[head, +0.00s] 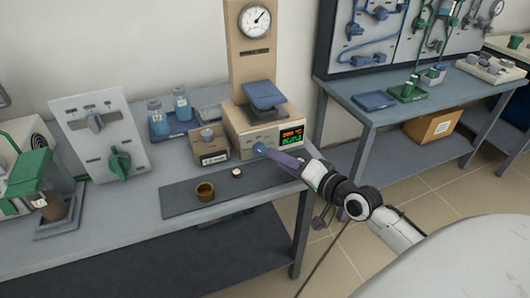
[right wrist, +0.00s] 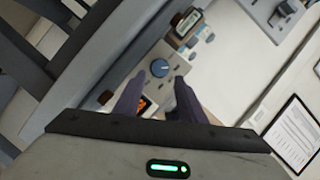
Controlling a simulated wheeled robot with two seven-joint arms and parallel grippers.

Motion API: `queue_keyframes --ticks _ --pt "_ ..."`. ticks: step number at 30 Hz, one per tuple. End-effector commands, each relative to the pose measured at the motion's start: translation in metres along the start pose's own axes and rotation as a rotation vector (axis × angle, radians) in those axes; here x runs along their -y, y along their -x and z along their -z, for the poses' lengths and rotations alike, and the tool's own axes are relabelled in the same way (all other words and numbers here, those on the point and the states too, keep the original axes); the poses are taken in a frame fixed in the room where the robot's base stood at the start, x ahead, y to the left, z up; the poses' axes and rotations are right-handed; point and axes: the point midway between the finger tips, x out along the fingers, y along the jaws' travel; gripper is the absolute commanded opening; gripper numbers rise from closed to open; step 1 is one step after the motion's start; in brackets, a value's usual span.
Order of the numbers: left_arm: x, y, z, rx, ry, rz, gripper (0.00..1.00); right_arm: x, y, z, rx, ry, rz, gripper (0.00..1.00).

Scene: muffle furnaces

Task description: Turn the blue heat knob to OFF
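The blue heat knob (head: 259,148) is on the front of the tan furnace unit (head: 240,141), left of its lit display (head: 291,136). The display has an orange line, which looks like 200 °C, above a green line. My right gripper (head: 268,152) reaches in from the right, its purple fingers at the knob. In the right wrist view the knob (right wrist: 160,68) shows between and just beyond the two spread fingertips (right wrist: 159,80). The gap between the fingers looks empty. I cannot tell whether a finger touches the knob. My left gripper is not in view.
A small tan box (head: 209,146) stands left of the furnace unit. A brass-coloured cup (head: 205,192) and a small round piece (head: 237,173) are on the dark mat (head: 180,203) in front. A panel with a green handle (head: 120,163) stands farther left.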

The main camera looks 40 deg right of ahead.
Motion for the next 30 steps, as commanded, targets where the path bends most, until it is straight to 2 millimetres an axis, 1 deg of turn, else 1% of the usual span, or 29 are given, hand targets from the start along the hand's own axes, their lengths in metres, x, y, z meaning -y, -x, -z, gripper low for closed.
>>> queue_keyframes --ticks 1,3,9,14,22,23,27,28,30 --pt "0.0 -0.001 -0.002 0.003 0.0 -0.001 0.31 0.001 -0.011 0.001 -0.002 0.0 0.002 0.37" --pt "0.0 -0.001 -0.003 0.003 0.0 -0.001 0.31 0.0 -0.023 0.0 -0.001 0.0 0.001 0.37" --pt "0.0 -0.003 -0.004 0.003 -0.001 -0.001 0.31 0.0 -0.05 0.0 -0.001 0.001 0.0 0.37" --pt "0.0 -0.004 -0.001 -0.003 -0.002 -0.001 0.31 -0.001 -0.06 -0.001 0.001 0.002 -0.001 0.37" --pt "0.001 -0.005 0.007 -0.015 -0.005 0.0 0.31 -0.001 -0.061 -0.001 0.002 0.003 -0.002 0.37" --pt "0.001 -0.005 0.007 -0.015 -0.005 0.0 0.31 -0.001 -0.061 -0.001 0.002 0.003 -0.002 0.34" --pt "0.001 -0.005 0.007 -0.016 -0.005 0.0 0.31 -0.001 -0.06 -0.001 0.002 0.003 -0.002 0.1" --pt "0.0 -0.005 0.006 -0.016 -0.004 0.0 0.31 -0.001 -0.06 -0.001 0.002 0.003 -0.002 0.07" --pt "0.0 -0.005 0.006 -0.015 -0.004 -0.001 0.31 -0.001 -0.06 -0.001 0.002 0.003 -0.002 0.07"
